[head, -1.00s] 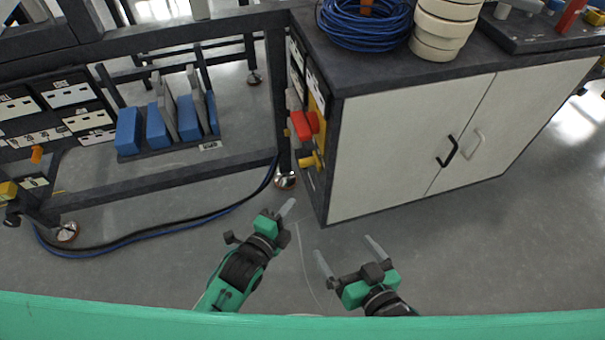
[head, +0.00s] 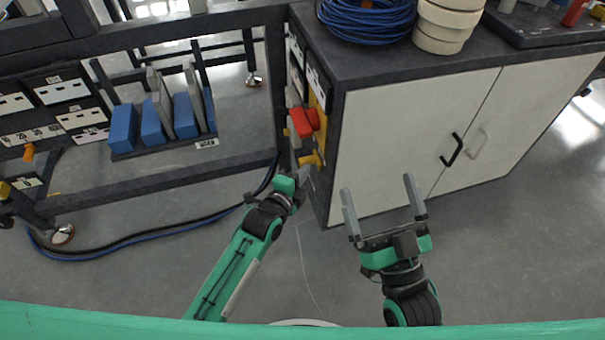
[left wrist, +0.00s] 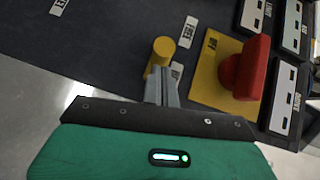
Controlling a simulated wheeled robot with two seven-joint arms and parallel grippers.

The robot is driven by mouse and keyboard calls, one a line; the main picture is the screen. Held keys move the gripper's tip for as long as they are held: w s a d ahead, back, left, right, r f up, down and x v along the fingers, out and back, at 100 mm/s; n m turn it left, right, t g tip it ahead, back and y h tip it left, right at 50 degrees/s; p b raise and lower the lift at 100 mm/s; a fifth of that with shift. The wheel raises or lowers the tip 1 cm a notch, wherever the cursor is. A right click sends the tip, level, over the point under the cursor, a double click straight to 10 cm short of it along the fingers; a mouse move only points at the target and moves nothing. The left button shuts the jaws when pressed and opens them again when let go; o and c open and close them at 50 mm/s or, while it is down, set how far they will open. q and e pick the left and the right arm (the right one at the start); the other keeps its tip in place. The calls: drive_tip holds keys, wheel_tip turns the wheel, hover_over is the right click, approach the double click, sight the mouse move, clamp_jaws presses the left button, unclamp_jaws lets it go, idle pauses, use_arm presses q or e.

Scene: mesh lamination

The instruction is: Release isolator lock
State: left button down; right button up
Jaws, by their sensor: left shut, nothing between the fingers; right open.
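The isolator's red handle (head: 304,122) is on a yellow plate on the narrow left side of the cabinet. It also shows in the left wrist view (left wrist: 247,68), with the yellow plate (left wrist: 210,82) behind it. A yellow peg (head: 311,160) sticks out below the handle; in the left wrist view the peg (left wrist: 162,47) stands beside a label reading FREE (left wrist: 187,32). My left gripper (head: 304,173) is shut and empty, its fingertips just by the peg; I cannot tell whether they touch. My right gripper (head: 378,189) is open and empty in front of the cabinet doors.
The cabinet (head: 395,145) carries a blue cable coil (head: 366,22) and stacked white rings (head: 445,25) on top. A dark frame with blue blocks (head: 158,122) and labelled boxes stands at the left. A cable (head: 150,236) lies on the floor. The floor before the cabinet is clear.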

use_arm(q)
drive_tip(key=shift+w, duration=0.15)
use_arm(e)
drive_tip(key=shift+r, duration=0.2)
use_arm(q)
drive_tip(key=w+a+p, duration=0.1)
drive_tip(key=w+a, duration=0.1)
drive_tip(key=w, duration=0.4)
use_arm(e)
drive_tip(key=f+g, duration=0.1)
drive_tip(key=f, duration=0.1)
drive_tip(key=a+f+g, duration=0.1)
drive_tip(key=f, duration=0.1)
drive_tip(key=shift+s+a, duration=0.1)
use_arm(q)
drive_tip(key=shift+w+a+r, duration=0.15)
use_arm(e)
drive_tip(key=shift+g, duration=0.3)
